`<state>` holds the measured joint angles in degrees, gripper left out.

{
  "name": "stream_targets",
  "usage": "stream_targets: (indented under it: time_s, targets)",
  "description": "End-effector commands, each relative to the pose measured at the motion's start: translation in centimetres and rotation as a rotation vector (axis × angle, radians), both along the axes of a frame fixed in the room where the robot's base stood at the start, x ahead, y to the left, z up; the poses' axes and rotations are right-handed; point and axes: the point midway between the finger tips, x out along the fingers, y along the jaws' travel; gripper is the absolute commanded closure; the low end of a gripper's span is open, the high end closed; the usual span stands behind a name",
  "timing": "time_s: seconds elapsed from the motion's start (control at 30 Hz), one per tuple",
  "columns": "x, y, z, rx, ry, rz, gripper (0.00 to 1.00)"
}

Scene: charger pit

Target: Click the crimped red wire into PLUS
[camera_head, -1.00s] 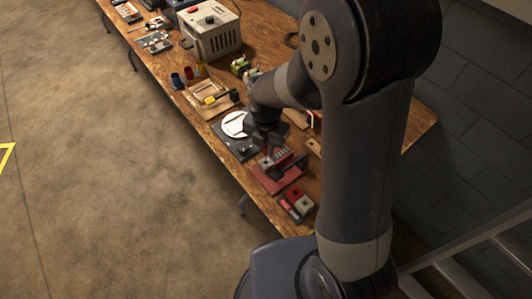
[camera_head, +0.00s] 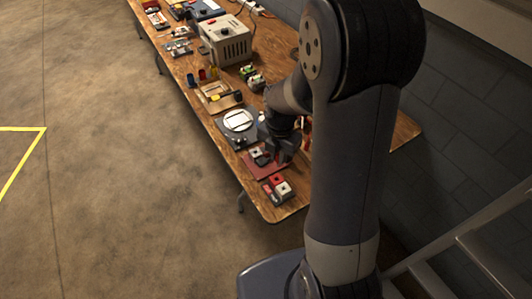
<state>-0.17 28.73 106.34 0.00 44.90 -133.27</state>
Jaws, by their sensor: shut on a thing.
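My gripper (camera_head: 284,148) is at the near end of the bench, above the right part of a dark red base plate (camera_head: 257,171) that carries a grey and black tool (camera_head: 260,156). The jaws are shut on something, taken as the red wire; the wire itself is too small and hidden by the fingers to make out. Nearer the bench's front end stand a red block (camera_head: 276,180) and a pale block (camera_head: 283,188), each with a dark hole. Which one is PLUS cannot be read. The gripper is behind these blocks and apart from them.
A round white dial or plate on a dark base (camera_head: 238,120) lies left of my gripper. Beyond it are a wooden tray (camera_head: 217,97), small coloured cups (camera_head: 202,74) and a beige box (camera_head: 226,40). The floor left of the bench (camera_head: 130,180) is clear.

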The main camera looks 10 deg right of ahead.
Motion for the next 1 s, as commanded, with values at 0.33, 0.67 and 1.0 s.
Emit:
stream_targets:
  time_s: [0.33,0.67,1.0]
  targets:
    - [0.0,-0.1,-2.5,0.000,0.001,-0.002,1.00]
    - [0.0,-0.1,-6.0,0.000,0.001,-0.002,1.00]
    - [0.0,-0.1,-6.5,0.000,0.000,-0.002,1.00]
